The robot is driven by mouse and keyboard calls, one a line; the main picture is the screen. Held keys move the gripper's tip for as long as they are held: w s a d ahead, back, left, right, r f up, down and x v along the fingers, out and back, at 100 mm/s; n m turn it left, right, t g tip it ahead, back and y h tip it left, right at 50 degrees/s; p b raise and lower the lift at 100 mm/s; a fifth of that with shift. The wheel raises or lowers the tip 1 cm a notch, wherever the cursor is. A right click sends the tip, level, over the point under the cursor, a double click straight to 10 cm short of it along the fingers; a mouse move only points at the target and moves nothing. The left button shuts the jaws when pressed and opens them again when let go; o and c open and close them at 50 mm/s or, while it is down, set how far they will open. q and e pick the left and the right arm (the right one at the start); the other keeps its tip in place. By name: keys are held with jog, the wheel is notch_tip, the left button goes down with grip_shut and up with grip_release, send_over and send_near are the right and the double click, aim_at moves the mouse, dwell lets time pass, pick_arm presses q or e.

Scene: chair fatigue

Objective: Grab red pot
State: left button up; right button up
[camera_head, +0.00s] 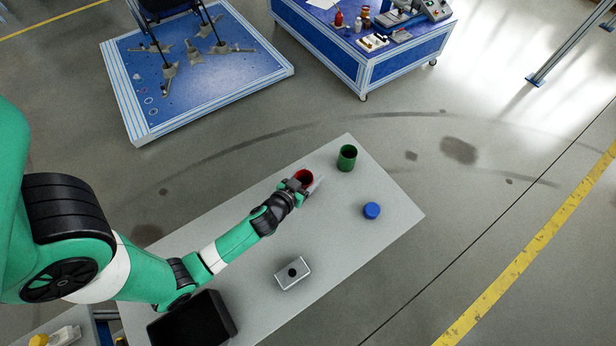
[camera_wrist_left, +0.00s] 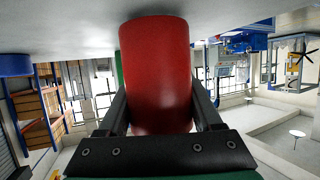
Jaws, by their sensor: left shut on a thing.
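The red pot (camera_head: 304,177) is on the light grey table (camera_head: 240,235), near its far edge, in the head view. My left gripper (camera_head: 301,184) is shut on the red pot, its fingers on either side. In the left wrist view the red pot (camera_wrist_left: 158,75) fills the middle, between the two dark fingers of my left gripper (camera_wrist_left: 160,108). That view is upside down, with the table surface at the top. I cannot tell whether the pot touches the table. My right gripper is not in view.
A green pot (camera_head: 347,158) stands beyond the red pot, near the table's far corner. A blue round object (camera_head: 372,211) lies to the right. A silver box with a dark round spot (camera_head: 292,273) and a black box (camera_head: 193,322) sit nearer. Table between them is clear.

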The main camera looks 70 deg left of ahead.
pick_arm(q)
notch_tip(320, 180, up, 3)
jog(key=shift+r+p, duration=0.15)
jog(key=shift+p, duration=0.65)
jog(key=s+d+r+p, duration=0.2)
jog(key=d+r+p, duration=0.7)
jog(key=d+p, duration=0.4)
jog(key=shift+d+p, duration=0.4)
jog(key=shift+p, duration=0.05)
